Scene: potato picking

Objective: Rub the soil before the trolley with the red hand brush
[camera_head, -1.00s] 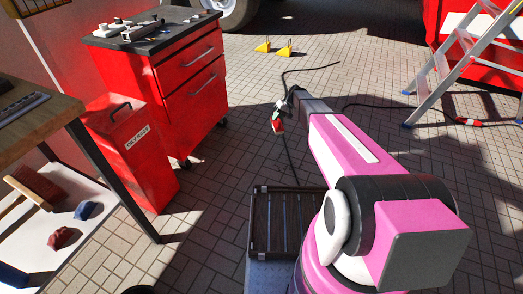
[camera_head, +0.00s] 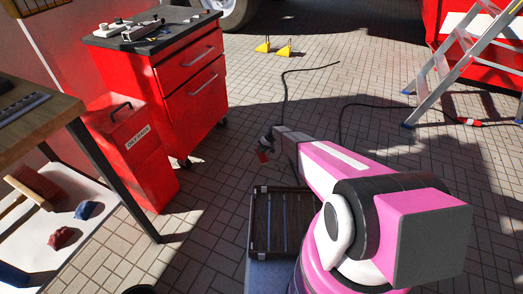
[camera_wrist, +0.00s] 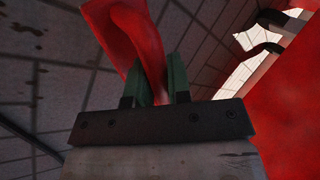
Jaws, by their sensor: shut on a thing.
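My gripper (camera_head: 266,142) is shut on a red hand brush (camera_head: 262,156), in front of the trolley and above the paving. In the wrist view, the green fingers of my gripper (camera_wrist: 153,80) pinch the red brush (camera_wrist: 128,25), which leans up and to the left; its bristles cannot be made out. The red trolley (camera_head: 190,82), with drawers and a dark top, stands left of my gripper in the head view. Small dark specks (camera_wrist: 30,25) on the paving may be soil. I cannot tell whether the brush touches the ground.
A red lidded bin (camera_head: 135,150) stands beside the trolley. A workbench (camera_head: 40,110) is at left. A slatted crate (camera_head: 260,222) is below my arm. A ladder (camera_head: 440,75) and a black cable (camera_head: 375,105) are at right. A red surface (camera_wrist: 290,110) is close at right in the wrist view.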

